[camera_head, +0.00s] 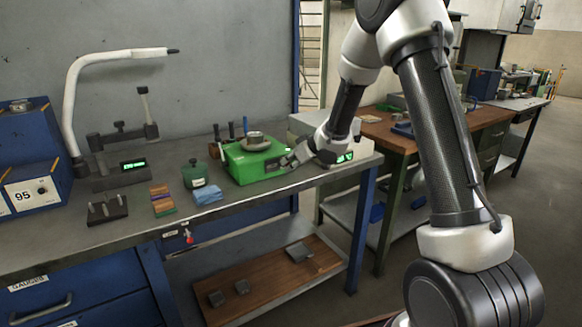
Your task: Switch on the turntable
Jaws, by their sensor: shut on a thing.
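The turntable looks to be the green box (245,172) on the steel bench, with a metal disc (255,142) on top. A small dark panel (272,163) shows on its front right. My gripper (289,160) is at the turntable's right front side, reaching in from the right. It is shut on a small part there, seemingly the turntable's control. The gripper hides that part, so its position cannot be seen.
A grey box with a green display (344,157) stands right of the turntable, close behind my wrist. A white curved arm (72,100) rises at the far left.

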